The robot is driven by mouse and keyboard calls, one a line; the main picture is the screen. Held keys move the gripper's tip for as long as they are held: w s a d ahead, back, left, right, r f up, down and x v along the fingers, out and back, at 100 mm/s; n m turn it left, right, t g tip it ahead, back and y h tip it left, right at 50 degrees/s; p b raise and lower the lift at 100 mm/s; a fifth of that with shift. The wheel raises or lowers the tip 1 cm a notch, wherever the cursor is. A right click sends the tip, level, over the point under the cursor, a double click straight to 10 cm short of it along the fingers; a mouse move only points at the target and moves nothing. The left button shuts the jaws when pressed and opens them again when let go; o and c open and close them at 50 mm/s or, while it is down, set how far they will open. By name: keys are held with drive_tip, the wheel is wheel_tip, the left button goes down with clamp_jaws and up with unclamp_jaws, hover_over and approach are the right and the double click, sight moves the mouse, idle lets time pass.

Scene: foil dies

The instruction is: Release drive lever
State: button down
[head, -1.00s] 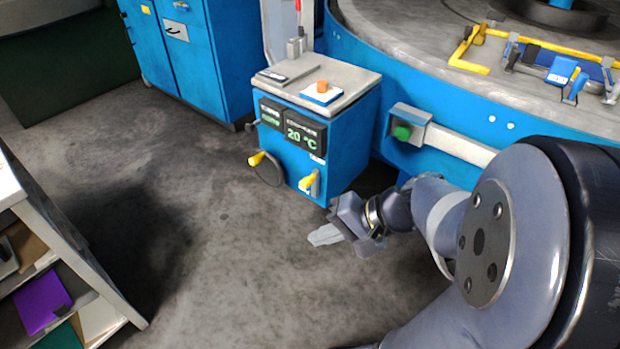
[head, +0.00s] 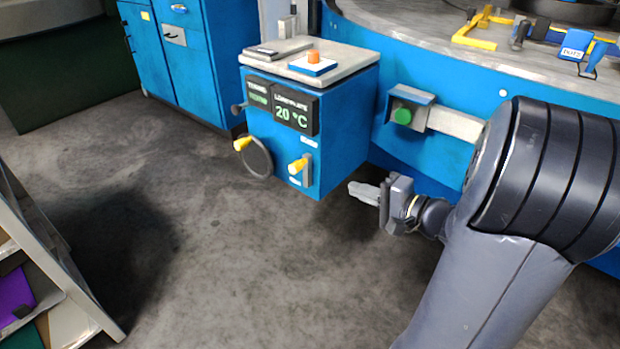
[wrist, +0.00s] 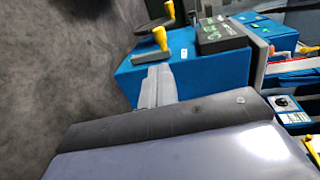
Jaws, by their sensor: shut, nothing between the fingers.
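I cannot read which is labelled the drive lever. My gripper (head: 352,187) is shut and empty, to the right of the lever and apart from it, pointing left. In the wrist view my closed fingers (wrist: 158,72) point towards the yellow lever (wrist: 160,39), with a gap visible between.
A grey bracket with a green button (head: 402,116) sits on the big blue round machine (head: 455,120) at the right. An orange button (head: 313,57) is on the cabinet top. A shelf unit (head: 75,270) stands at the lower left. Floor before the cabinet is clear.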

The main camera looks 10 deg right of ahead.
sight(299, 168)
drive_tip(key=shift+a, duration=0.1)
drive_tip(key=b+x, duration=0.2)
drive_tip(key=x, duration=1.1)
drive_tip(key=shift+w+a+f, duration=0.1)
drive_tip(key=shift+w+a, duration=0.1)
drive_tip(key=shift+w, duration=0.15)
